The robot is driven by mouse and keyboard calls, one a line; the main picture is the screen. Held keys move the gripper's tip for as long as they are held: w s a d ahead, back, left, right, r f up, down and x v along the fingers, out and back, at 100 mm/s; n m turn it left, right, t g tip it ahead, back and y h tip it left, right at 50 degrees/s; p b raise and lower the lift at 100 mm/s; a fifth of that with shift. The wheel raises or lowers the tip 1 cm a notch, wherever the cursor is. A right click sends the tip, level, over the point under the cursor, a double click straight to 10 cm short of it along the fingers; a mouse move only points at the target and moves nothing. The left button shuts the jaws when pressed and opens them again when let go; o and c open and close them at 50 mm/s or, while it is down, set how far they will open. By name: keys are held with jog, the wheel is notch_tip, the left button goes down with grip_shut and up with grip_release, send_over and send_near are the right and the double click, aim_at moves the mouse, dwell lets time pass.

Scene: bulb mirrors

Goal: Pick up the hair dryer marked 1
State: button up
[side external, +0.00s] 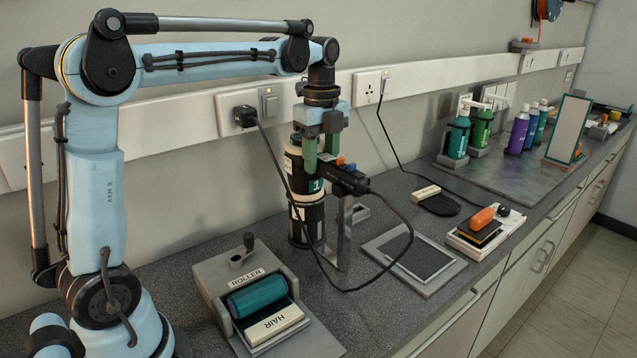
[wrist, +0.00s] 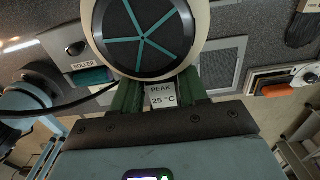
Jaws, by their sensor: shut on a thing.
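The hair dryer marked 1 (side external: 316,186) has an upright black-and-cream barrel. A dark handle with an orange and a blue switch sticks out to the right. My gripper (side external: 322,150), pointing down, has its green fingers shut on the dryer, near where the handle meets the barrel. In the wrist view, the dryer's round back end with teal spokes (wrist: 142,37) fills the top middle, beyond the green fingers (wrist: 156,94). A "PEAK 25 °C" label (wrist: 162,97) shows between them. A metal bracket (side external: 343,230) stands beside the barrel; I cannot tell whether they touch.
A black cord loops over the counter from the handle to a wall plug (side external: 245,117). A grey roller box (side external: 215,285) sits front left, a framed dark pad (side external: 440,285) to the right. Several bottles (side external: 483,127) and a small mirror (side external: 568,128) stand farther back.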

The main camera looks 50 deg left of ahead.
grip_shut()
jog(key=shift+r, duration=1.1)
jog(key=shift+r, duration=3.3)
